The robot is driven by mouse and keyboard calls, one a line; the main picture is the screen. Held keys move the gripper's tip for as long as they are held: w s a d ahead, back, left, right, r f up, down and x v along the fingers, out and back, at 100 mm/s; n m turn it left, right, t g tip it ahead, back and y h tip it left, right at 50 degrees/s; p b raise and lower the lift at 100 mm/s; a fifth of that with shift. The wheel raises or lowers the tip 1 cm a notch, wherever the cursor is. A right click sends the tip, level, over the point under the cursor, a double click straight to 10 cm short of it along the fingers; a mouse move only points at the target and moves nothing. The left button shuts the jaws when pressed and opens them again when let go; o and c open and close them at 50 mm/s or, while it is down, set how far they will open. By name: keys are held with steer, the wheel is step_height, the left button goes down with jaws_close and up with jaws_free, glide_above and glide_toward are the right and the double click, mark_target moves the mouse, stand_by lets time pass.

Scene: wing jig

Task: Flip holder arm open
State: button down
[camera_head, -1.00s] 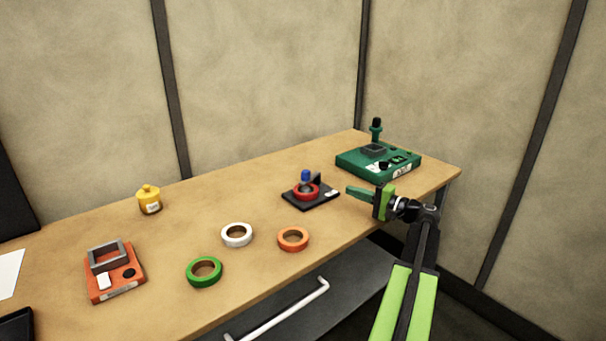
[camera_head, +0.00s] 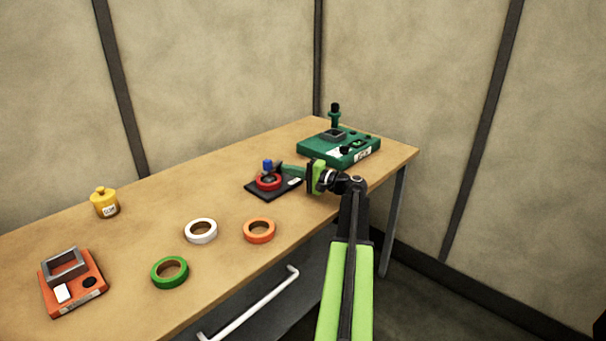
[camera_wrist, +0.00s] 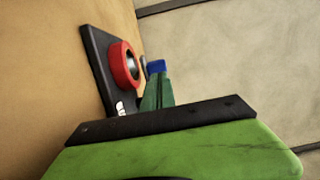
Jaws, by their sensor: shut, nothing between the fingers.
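The tape holder is a black base (camera_head: 262,190) on the table with a red tape ring (camera_head: 268,183) on it and a blue-topped part (camera_head: 267,165) standing by the ring. A dark holder arm shows beside the blue part, partly hidden by my fingers. My gripper (camera_head: 284,169) is shut and empty, its green fingertips close to the right of the blue part. In the wrist view the shut green fingers (camera_wrist: 157,92) point at the blue part (camera_wrist: 156,66), with the red ring (camera_wrist: 124,65) to their left. I cannot tell whether the fingertips touch the holder.
A green fixture (camera_head: 338,148) stands behind at the right. White (camera_head: 201,231), orange (camera_head: 259,230) and green (camera_head: 169,272) tape rings lie in front. The table's right edge is near my arm.

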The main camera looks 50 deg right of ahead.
mark_target(270, 164)
steer(key=w, duration=0.2)
steer(key=w+a, duration=0.1)
steer(key=w, duration=0.1)
steer(key=shift+w, duration=0.25)
